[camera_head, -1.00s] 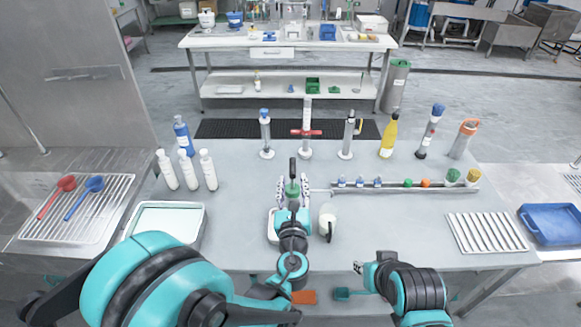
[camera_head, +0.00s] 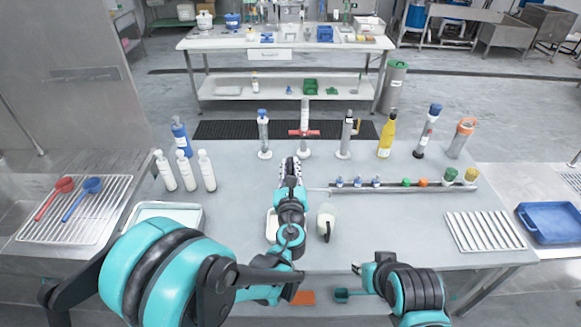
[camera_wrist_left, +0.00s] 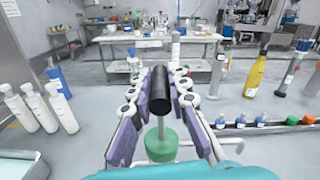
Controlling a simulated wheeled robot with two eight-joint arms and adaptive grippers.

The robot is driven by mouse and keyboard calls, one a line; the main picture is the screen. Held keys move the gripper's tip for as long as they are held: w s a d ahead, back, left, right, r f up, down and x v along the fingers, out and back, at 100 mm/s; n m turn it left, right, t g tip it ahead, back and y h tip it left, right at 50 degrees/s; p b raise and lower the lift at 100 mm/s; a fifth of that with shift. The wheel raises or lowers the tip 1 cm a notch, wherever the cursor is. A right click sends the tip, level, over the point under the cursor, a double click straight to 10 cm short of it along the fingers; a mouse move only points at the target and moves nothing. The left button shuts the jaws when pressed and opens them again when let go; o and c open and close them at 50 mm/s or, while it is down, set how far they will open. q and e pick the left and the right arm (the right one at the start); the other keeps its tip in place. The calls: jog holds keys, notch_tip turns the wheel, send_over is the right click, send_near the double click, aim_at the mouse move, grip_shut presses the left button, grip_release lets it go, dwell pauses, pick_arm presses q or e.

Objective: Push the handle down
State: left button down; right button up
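The black handle (camera_wrist_left: 160,92) shows in the left wrist view. A thin grey shaft joins it to a green round part (camera_wrist_left: 161,146) below. My left gripper (camera_wrist_left: 159,68) has its two fingers on either side of the handle, with visible gaps between them and it. In the head view my left gripper (camera_head: 290,170) is over the middle of the table, and it and the arm hide the handle and the green part. My right gripper (camera_head: 357,268) is low near the table's front edge, away from the handle; its fingers are too small to read.
A rack (camera_head: 400,188) with small coloured items lies to the right. White bottles (camera_head: 187,171) stand at the left, and syringe-like tools and a yellow bottle (camera_head: 387,136) stand behind.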

pick_arm(q)
jog(key=shift+f, duration=0.1)
notch_tip(320, 180, down, 6)
jog(key=b, duration=0.6)
jog(key=shift+s, duration=0.15)
jog(key=c, duration=1.4)
grip_release()
jog(key=shift+c, duration=0.2)
jog(key=s, duration=1.1)
jog(key=shift+s, duration=0.4)
